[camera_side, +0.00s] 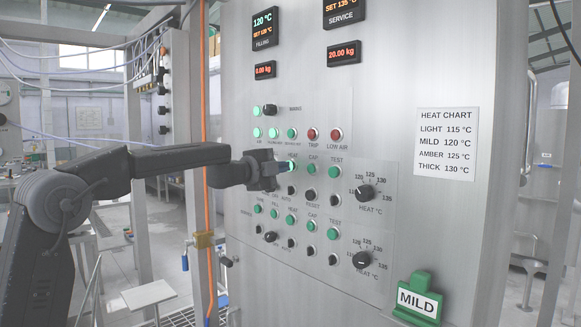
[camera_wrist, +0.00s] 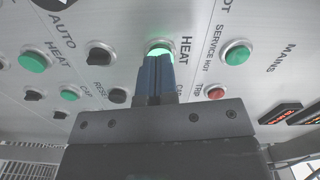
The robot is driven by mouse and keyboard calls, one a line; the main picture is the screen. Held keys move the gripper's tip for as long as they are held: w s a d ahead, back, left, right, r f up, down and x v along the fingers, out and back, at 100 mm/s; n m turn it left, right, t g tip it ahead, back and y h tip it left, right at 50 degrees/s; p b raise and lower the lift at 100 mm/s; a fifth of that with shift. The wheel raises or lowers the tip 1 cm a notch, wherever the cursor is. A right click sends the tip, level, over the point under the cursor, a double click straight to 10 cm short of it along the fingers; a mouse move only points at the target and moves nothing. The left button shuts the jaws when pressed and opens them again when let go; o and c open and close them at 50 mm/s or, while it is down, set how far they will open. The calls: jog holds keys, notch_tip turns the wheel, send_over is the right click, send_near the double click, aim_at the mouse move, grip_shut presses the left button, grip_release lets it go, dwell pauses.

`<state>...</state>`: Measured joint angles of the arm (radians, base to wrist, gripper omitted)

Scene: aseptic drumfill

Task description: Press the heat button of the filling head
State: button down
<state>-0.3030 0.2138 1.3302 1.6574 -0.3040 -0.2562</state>
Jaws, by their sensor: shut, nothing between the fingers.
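The heat button (camera_side: 291,165) of the upper button row glows bright green on the steel panel. It also shows lit beside the HEAT label in the wrist view (camera_wrist: 160,46), partly covered by my fingertips. My gripper (camera_side: 286,166) is shut and empty, its blue fingertips at the button's face. In the wrist view my fingers (camera_wrist: 157,62) overlap the button's lower part. I cannot tell whether they touch it or how far it is pressed. The filling display (camera_side: 264,21) at the upper left reads 120 °C on its top line.
A second row with another heat button (camera_side: 290,219) lies below. The upper heat dial (camera_side: 365,192) and lower dial (camera_side: 362,260) are to the right. Red trip button (camera_side: 311,134) sits above. A heat chart (camera_side: 446,144) and green MILD sign (camera_side: 419,300) are farther right.

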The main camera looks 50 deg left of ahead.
jog(key=shift+w, duration=0.35)
jog(key=s, duration=0.5)
dwell(0.4)
dwell(0.6)
jog(key=s+d+f+n+g, duration=0.4)
jog(key=s+d+f+n, duration=0.1)
jog(key=s, duration=0.5)
jog(key=s+d+f+n+g, duration=0.4)
jog(key=s+d+f+n, duration=0.1)
jog(key=s+f, duration=0.5)
jog(key=s+d+f+n+g, duration=0.4)
jog(key=s+d+f+n, duration=0.2)
jog(key=s, duration=0.6)
jog(key=shift+d+f, duration=0.65)
jog(key=shift+d, duration=0.2)
